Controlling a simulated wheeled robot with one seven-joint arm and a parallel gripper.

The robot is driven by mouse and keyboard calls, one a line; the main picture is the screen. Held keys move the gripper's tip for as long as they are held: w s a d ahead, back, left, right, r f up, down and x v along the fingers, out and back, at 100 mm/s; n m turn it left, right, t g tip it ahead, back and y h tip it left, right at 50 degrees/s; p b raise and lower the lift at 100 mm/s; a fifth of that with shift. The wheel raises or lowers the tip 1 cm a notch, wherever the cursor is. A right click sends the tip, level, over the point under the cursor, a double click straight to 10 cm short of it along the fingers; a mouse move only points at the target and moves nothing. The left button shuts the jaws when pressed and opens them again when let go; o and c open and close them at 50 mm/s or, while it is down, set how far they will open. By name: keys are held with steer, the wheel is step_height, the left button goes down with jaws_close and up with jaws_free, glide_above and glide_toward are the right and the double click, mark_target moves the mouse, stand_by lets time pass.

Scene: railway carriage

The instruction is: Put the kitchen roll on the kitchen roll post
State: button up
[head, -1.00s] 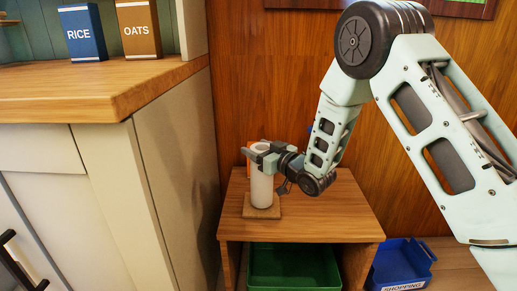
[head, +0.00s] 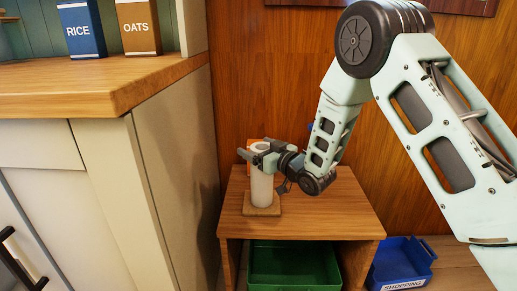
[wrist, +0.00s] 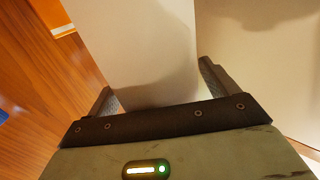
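The white kitchen roll (head: 262,190) stands upright on the square wooden base of the kitchen roll post (head: 276,211), on the small wooden table. The post's upright is hidden, and the roll appears to be around it. My gripper (head: 256,151) is at the roll's upper part, with a finger on either side of it. In the wrist view the roll (wrist: 140,50) fills the space between the spread fingers (wrist: 158,92). The fingers look open, with the right one slightly apart from the roll.
An orange item (head: 253,146) stands behind the roll. A cream cabinet (head: 165,160) with a wooden worktop is close on the left. A green crate (head: 293,268) is below the table, and a blue shopping bin (head: 405,264) is to the right. The table's right half is bare.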

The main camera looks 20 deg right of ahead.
steer(key=p+v, duration=0.2)
steer(key=v, duration=1.5)
steer(key=shift+s+p, duration=0.2)
steer(key=shift+p, duration=0.1)
